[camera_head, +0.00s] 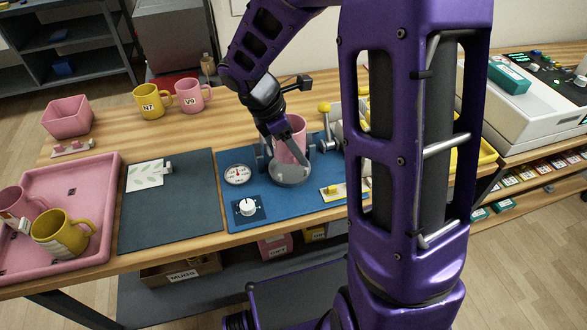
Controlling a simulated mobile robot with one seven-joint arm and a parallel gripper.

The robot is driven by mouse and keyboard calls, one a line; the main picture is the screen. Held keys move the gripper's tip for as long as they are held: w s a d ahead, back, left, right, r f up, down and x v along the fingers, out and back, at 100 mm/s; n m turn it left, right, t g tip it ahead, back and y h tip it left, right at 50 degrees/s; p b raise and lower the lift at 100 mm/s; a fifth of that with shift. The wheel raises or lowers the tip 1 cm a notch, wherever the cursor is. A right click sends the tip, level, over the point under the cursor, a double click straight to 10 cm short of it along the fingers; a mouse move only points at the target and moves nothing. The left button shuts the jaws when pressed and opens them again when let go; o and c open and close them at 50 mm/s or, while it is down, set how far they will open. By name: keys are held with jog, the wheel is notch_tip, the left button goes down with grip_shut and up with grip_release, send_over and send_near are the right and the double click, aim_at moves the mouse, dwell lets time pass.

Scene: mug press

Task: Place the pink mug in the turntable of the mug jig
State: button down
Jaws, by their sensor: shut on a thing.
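A pink mug (291,150) stands roughly upright in the mug jig, over the round grey turntable (291,176). My gripper (290,146) is shut on the mug, coming down from above and left. One finger lies across the mug's front. The mug's base meets or nearly meets the turntable; I cannot tell whether it rests fully on it. The mug's handle is hidden or unclear. The jig stands on a blue mat (236,214), with grey metal posts beside the mug.
A pink tray (106,178) at left holds a pink mug and a yellow mug (62,235). A yellow mug (150,101) and a pink mug (188,95) stand at the back. A gauge (237,174) and a white knob (247,207) sit near the jig. My purple arm blocks the right side.

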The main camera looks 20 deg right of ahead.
jog(key=shift+f+b, duration=0.55)
jog(key=shift+f, duration=2.6)
jog(key=shift+f, duration=0.1)
jog(key=shift+c, duration=1)
grip_release()
jog(key=shift+r, duration=0.2)
jog(key=p+v, duration=0.2)
jog(key=v, duration=1)
jog(key=shift+f, duration=0.1)
